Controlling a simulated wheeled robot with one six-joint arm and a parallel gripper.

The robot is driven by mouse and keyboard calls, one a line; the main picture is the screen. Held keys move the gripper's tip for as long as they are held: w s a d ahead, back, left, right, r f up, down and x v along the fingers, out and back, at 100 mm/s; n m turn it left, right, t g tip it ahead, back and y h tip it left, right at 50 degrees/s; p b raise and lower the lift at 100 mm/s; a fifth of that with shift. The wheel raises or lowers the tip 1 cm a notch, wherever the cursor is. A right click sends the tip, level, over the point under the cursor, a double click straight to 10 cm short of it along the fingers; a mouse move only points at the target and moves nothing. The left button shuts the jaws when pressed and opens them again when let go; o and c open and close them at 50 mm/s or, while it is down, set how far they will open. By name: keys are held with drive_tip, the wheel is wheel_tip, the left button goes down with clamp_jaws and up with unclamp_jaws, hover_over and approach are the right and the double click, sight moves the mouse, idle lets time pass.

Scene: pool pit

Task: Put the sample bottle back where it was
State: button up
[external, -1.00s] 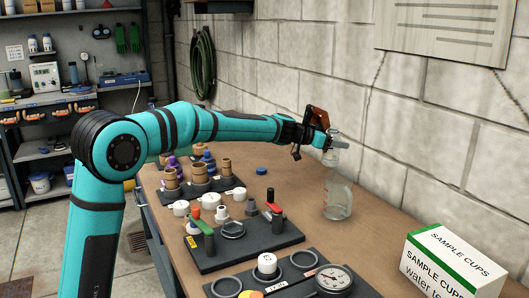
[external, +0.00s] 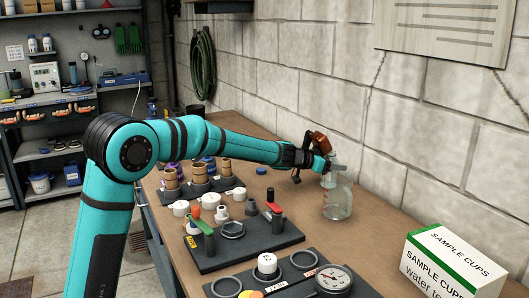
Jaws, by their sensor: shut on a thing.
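The clear glass sample bottle (external: 338,203) is upright over the bare right side of the brown bench, near the block wall. My gripper (external: 328,165) comes from the left and is shut on the bottle's narrow neck. The bottle's base appears at or very near the bench top; I cannot tell whether it bears its full weight there. The jaws partly hide the neck.
A blue cap (external: 261,171) lies on the brown bench (external: 385,245) left of the bottle. A sample cups box (external: 452,268) stands at right.

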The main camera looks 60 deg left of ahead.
drive_tip(key=o, duration=1.3)
drive_tip(key=shift+f, duration=0.15)
drive_tip(key=shift+o, duration=0.2)
drive_tip(key=shift+s, duration=0.1)
drive_tip(key=v, duration=1.2)
drive_tip(key=s+d+r+n+t+y, duration=0.1)
drive_tip(key=s+d+r+t+y, duration=0.2)
drive_tip(key=s+d+r, duration=1.4)
drive_tip(key=s+d, duration=0.3)
drive_tip(key=s, duration=0.6)
drive_tip(key=s+d+f, duration=0.1)
drive_tip(key=s+d, duration=0.3)
drive_tip(key=s, duration=0.6)
drive_tip(key=s+d+f+h, duration=0.1)
drive_tip(key=s+d, duration=0.2)
drive_tip(key=s, duration=0.7)
drive_tip(key=shift+d+f, duration=0.2)
